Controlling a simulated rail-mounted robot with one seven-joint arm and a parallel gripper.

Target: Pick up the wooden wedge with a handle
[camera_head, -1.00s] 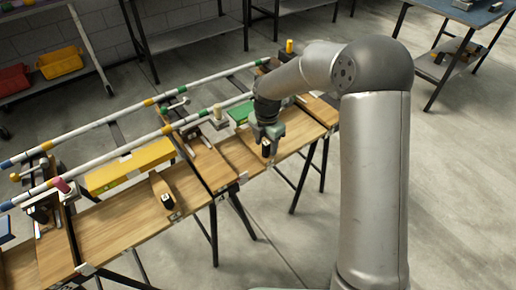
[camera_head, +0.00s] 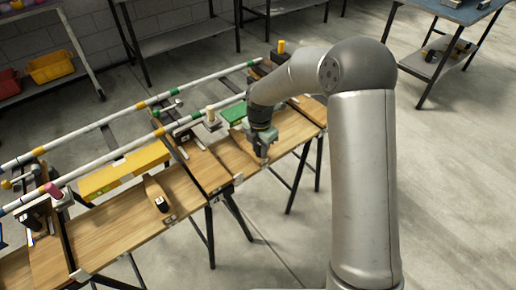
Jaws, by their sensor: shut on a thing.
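My gripper (camera_head: 263,156) points down over the right part of the wooden bench top (camera_head: 238,160), near its front edge. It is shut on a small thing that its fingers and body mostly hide. I cannot tell from this view whether that thing is the wedge, or whether it touches the bench. A wooden piece with a tapered end and a dark part (camera_head: 157,194) lies on the bench to the left, apart from my gripper.
Two long striped poles (camera_head: 90,143) run above the bench's rear. A yellow block (camera_head: 122,172), a green block (camera_head: 233,112) and a peg on a base (camera_head: 211,116) stand behind. A blue-topped table (camera_head: 455,10) is at the upper right. Floor in front is clear.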

